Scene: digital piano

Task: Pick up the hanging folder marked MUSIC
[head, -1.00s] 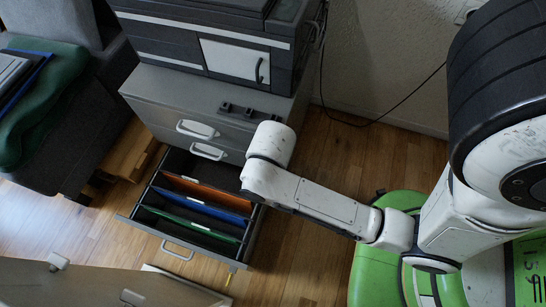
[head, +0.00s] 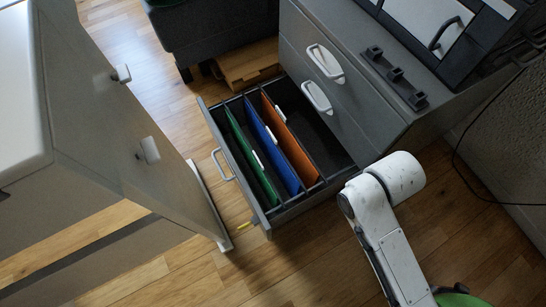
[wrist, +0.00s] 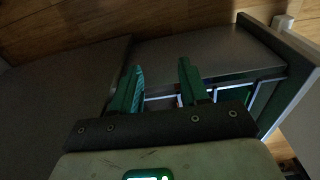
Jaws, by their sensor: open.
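Three hanging folders stand in an open grey drawer (head: 215,120): a green one (head: 245,143), a blue one (head: 279,158) and an orange one (head: 293,146). Each has a small pale tab, but the writing is too small to read, so I cannot tell which is marked MUSIC. My gripper (wrist: 160,72) shows in the wrist view with its two green fingers apart and nothing visible between them. A dark grey surface and pale-edged strips lie beyond the fingers. In the head view the gripper is hidden; only my white arm shows, right of the drawer.
The grey cabinet (head: 370,95) has more closed drawers with white handles and a black rack (head: 395,77) on top. A pale cabinet (head: 110,130) stands at left, close to the drawer's handle. Wooden floor (head: 290,260) is clear in front.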

